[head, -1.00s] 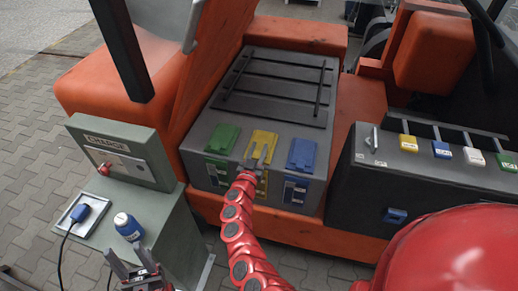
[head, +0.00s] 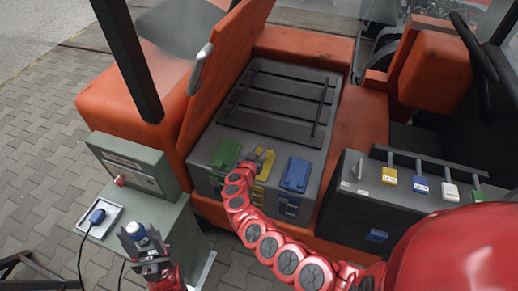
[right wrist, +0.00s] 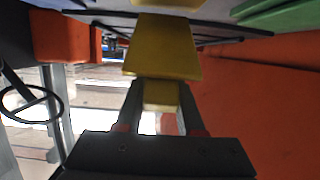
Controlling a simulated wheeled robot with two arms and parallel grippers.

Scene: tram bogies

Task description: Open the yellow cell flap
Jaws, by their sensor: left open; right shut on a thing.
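The yellow cell flap (head: 264,168) sits between the green flap (head: 226,155) and the blue flap (head: 295,174) on the grey battery box. My right gripper (head: 257,158) is at the yellow flap and partly covers it. In the right wrist view, its fingers (right wrist: 160,100) are shut on the yellow flap's narrow tab, with the wider yellow plate (right wrist: 160,45) beyond. How far the flap is tilted is hard to tell.
A grey-green charger cabinet (head: 130,165) stands left, with a blue plug (head: 97,216) on its shelf. An orange raised cover (head: 225,70) rises close behind the box's left side. A dark console (head: 400,205) with coloured tags stands right.

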